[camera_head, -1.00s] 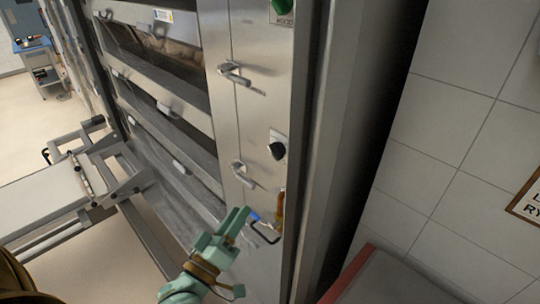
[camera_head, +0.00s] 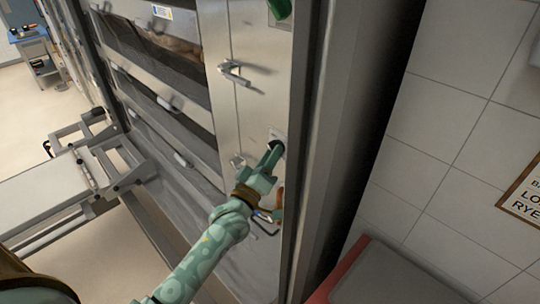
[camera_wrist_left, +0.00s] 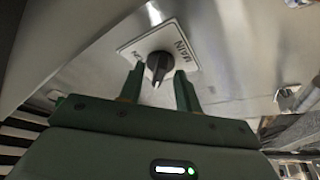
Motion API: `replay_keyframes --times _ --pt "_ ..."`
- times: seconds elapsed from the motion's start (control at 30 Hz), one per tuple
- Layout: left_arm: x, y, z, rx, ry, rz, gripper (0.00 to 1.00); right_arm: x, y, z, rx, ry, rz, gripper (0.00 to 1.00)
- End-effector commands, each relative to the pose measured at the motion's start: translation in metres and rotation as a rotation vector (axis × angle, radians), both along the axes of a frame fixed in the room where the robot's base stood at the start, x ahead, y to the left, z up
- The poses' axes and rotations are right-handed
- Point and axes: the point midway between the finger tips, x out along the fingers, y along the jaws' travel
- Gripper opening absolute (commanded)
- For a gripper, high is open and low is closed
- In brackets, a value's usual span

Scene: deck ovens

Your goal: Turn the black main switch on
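The black main switch (camera_wrist_left: 158,64) is a knob on a white plate marked MAIN (camera_wrist_left: 179,46), on the steel oven panel. In the wrist view its narrow grip points toward my gripper; part of the plate is hidden by a finger. My left gripper (camera_wrist_left: 160,78) is open, with one finger on each side of the knob. Contact with the knob cannot be told. In the head view the left gripper (camera_head: 271,156) reaches up to the panel and covers most of the switch. My right gripper is not in view.
A green knob (camera_head: 281,8) sits higher on the panel. Metal handles (camera_head: 233,72) stick out left of the switch. A loader frame (camera_head: 45,200) stands left; a tiled wall (camera_head: 440,120) is right.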

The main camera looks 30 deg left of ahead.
Motion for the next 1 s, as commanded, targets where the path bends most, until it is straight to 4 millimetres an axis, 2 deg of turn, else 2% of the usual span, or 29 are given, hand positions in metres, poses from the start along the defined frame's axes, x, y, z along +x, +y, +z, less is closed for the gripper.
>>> replay_keyframes --times 0.17,0.23,0.3,0.67,1.0 --pt "0.0 0.0 0.0 0.0 0.0 0.0 0.34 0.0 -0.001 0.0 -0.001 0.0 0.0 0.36" --pt "0.0 0.0 0.0 0.0 0.0 0.0 0.2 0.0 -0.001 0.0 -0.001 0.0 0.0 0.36" --pt "0.0 0.0 0.0 0.0 0.0 0.0 0.0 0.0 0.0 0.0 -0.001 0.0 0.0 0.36" --pt "0.0 0.0 -0.001 0.021 -0.008 0.0 0.0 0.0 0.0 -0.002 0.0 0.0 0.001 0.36" --pt "0.001 0.002 -0.003 0.205 -0.074 0.001 0.0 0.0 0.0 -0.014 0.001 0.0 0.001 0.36"
